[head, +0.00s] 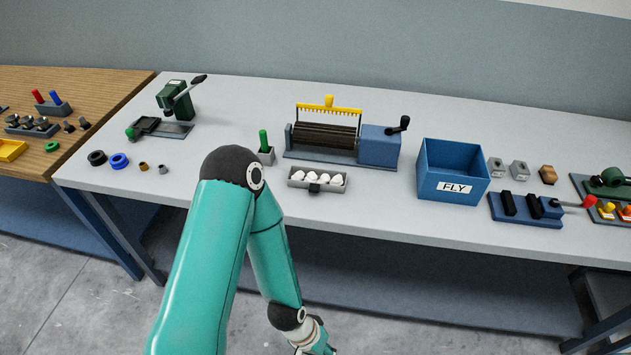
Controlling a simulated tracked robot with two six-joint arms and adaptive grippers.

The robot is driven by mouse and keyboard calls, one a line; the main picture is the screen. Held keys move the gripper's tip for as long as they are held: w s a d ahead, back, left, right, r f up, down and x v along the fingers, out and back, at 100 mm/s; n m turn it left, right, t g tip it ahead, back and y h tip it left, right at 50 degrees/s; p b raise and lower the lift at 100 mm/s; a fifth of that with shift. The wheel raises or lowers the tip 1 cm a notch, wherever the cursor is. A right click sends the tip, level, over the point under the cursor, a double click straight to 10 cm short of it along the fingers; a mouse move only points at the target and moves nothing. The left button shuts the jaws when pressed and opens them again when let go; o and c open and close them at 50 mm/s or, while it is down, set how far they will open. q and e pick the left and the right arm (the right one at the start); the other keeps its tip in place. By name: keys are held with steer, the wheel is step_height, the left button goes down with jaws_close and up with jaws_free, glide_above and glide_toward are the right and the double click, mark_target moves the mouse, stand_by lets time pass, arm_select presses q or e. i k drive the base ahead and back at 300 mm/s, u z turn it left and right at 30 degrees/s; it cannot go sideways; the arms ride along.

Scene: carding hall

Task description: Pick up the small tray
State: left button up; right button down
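A small grey tray (298,185) sits on the light grey bench near its front edge, in the middle of the head view. It holds several white lumps (325,178) in a row and has a dark knob or handle (314,188) on its front side. My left arm rises from the bottom, bends at a dark elbow just left of the tray, and runs back down. Its wrist is at the bottom edge, below and in front of the bench, and its fingers are cut off by the frame. My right gripper is not in view. Nothing touches the tray.
Behind the tray stands a roller machine (325,137) with a yellow comb (328,109) and blue crank box (379,146). A green-handled tool stands in a grey holder (266,156) at left. A blue FLY bin (453,170) is at right. Bench on both sides of the tray is clear.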

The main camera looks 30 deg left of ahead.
mark_target(314, 180)
steer(key=u, duration=0.7)
steer(key=i, duration=0.6)
steer(key=u, duration=0.85)
steer(key=k, duration=0.75)
steer(key=u, duration=0.2)
steer(key=i, duration=0.7)
